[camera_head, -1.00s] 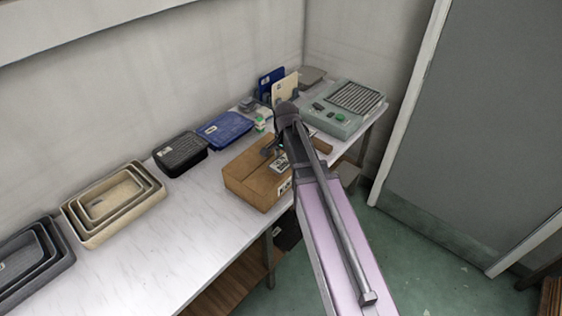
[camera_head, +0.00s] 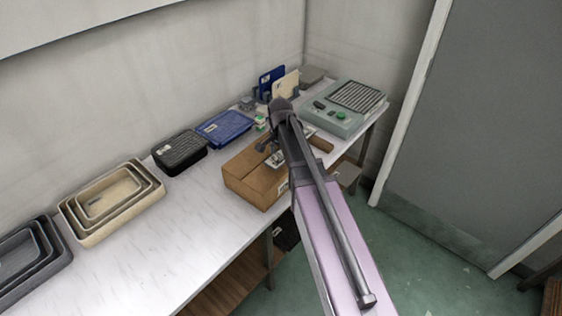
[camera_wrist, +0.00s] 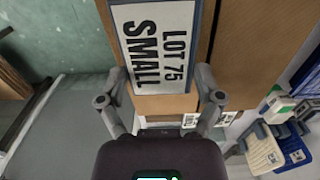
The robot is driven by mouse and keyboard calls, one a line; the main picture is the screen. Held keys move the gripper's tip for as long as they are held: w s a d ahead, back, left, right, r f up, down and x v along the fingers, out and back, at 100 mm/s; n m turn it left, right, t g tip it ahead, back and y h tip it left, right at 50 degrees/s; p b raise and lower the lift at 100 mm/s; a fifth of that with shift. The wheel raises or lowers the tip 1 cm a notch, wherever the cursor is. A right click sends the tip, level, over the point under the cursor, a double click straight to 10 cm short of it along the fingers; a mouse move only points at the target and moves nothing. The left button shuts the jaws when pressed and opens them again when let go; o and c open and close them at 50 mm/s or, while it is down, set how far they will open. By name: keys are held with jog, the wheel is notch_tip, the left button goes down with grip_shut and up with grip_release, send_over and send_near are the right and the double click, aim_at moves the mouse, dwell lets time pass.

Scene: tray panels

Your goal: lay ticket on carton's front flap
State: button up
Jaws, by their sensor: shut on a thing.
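The ticket (camera_wrist: 160,45) is a white card with a dark border and black print reading "LOT 75 SMALL". It lies between the fingers of my gripper (camera_wrist: 158,80), which is shut on it. The brown cardboard carton (camera_head: 256,182) stands on the bench in the head view, with my gripper (camera_head: 270,148) over its far part. In the wrist view, carton cardboard (camera_wrist: 265,40) shows behind and right of the ticket. I cannot tell whether the ticket touches it. My arm hides the carton's right side in the head view.
A blue tray (camera_head: 223,128) and a black tray (camera_head: 180,151) stand left of the carton, near the wall. A grey-green machine (camera_head: 345,108) stands at the bench's far end. Nested cream trays (camera_head: 112,203) are at left. Bare bench (camera_head: 175,215) lies between.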

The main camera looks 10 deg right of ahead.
aim_at(280, 157)
jog(key=shift+f+b, duration=0.6)
jog(key=shift+f, duration=0.4)
jog(key=shift+f, duration=0.1)
jog(key=o, duration=0.7)
notch_tip(280, 157, up, 12)
jog(key=p, duration=1.2)
dwell(0.4)
